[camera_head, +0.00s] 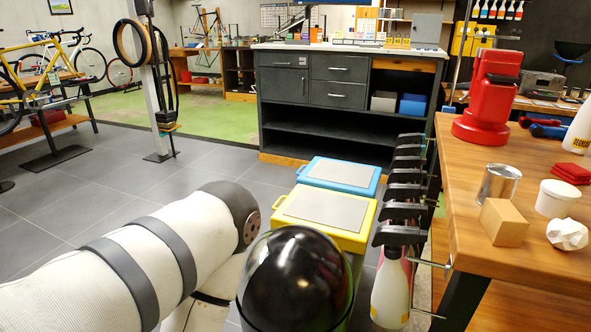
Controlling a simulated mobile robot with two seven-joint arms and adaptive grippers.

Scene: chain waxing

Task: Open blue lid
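The blue lid (371,189) has a grey panel on top. It lies flat and looks closed on its bin, on the floor in front of the dark cabinet. A yellow lid (358,243) with a similar grey panel is just nearer to me. The bin bodies below the lids are mostly hidden. My white arm comes in from the left and ends well short of the blue lid. Neither gripper shows in this view, so I cannot see whether they are open or shut.
A wooden workbench (480,265) stands on the right with a red machine (490,95), a can, a cardboard box and a white tub. Black holders (405,190) and a white bottle (391,290) hang along its left side. Grey floor (120,190) is free left of the bins.

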